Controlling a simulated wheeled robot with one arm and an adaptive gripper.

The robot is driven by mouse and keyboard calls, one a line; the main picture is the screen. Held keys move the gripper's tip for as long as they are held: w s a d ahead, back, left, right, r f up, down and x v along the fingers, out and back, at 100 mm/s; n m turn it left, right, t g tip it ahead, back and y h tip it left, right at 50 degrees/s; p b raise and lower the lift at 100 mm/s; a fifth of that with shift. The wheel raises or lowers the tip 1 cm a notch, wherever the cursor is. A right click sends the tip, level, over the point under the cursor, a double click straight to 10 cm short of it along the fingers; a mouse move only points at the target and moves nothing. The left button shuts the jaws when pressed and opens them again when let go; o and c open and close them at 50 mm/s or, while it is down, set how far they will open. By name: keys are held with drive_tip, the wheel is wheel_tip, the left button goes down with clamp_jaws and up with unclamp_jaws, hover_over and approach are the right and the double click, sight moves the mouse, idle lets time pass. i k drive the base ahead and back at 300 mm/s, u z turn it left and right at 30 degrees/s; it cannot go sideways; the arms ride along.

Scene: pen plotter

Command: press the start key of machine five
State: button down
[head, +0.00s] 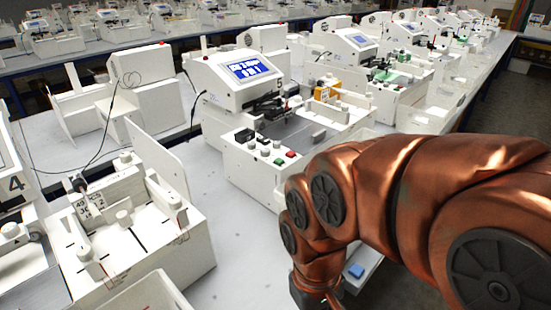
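A white machine (262,120) with a lit blue screen stands in the middle of the bench. I cannot read any label on the keys. My copper-coloured arm reaches in from the right, and its lower end leaves the picture at the bottom edge, right of and nearer than this panel. My gripper is not visible.
A unit marked 4 (16,184) stands at the left edge. A white device with levers (135,215) fills the front left. A small blue block (355,271) lies on a white surface beside my arm. More machines line the bench behind. Bare bench (222,215) lies before the middle machine.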

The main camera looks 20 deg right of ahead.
sight(278, 161)
drive_tip(key=u, duration=2.4)
drive_tip(key=k, duration=0.7)
drive_tip(key=z, duration=1)
